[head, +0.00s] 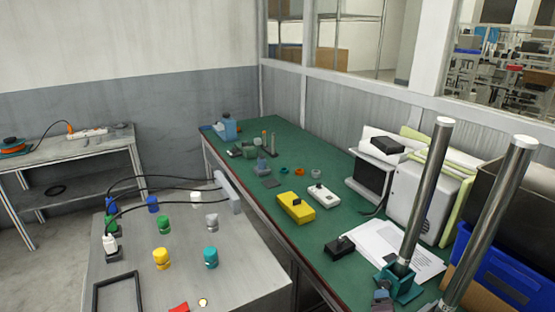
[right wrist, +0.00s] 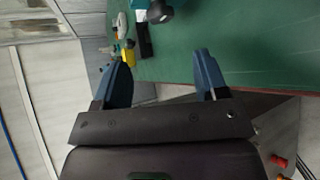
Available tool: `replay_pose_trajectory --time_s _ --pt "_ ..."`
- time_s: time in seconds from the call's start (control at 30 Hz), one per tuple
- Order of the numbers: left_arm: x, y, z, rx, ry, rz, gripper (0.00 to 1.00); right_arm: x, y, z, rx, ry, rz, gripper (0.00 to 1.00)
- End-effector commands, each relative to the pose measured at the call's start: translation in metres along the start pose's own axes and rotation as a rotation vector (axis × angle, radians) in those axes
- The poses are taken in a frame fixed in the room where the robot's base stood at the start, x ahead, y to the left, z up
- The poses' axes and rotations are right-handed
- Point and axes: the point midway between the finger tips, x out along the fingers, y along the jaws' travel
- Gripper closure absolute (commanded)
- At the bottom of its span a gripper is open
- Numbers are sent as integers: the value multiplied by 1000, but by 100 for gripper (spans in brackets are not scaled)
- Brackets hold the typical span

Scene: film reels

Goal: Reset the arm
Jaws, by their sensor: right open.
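My right gripper (right wrist: 162,72) shows in the right wrist view with its two blue fingers spread wide apart. Nothing is between the fingers, and they point toward the edge of the green table top (right wrist: 250,45). In the head view I cannot clearly make out the right gripper. My left gripper is not in view.
The green bench (head: 270,180) holds a yellow device (head: 296,207), a white device (head: 324,195), a black box (head: 340,247) and papers (head: 385,247). Two tall metal rods (head: 428,185) rise at the right. A black frame (head: 118,291) lies at the grey table's front left.

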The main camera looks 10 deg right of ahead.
Motion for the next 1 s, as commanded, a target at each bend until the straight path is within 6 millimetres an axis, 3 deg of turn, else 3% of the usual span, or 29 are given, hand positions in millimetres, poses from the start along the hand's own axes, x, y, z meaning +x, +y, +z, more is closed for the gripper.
replay_pose_trajectory --time_s 0.27,0.5,0.67,0.8,1.0 --pt "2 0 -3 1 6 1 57 -22 30 -44 467 282 -39 34" --pt "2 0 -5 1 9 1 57 -75 27 -60 995 475 -164 34" --pt "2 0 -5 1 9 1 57 -113 9 -48 1327 514 -239 34" --pt "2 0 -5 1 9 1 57 -143 -19 -25 1530 469 -283 34" --pt "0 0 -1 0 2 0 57 -172 -70 -2 1615 340 -336 34"
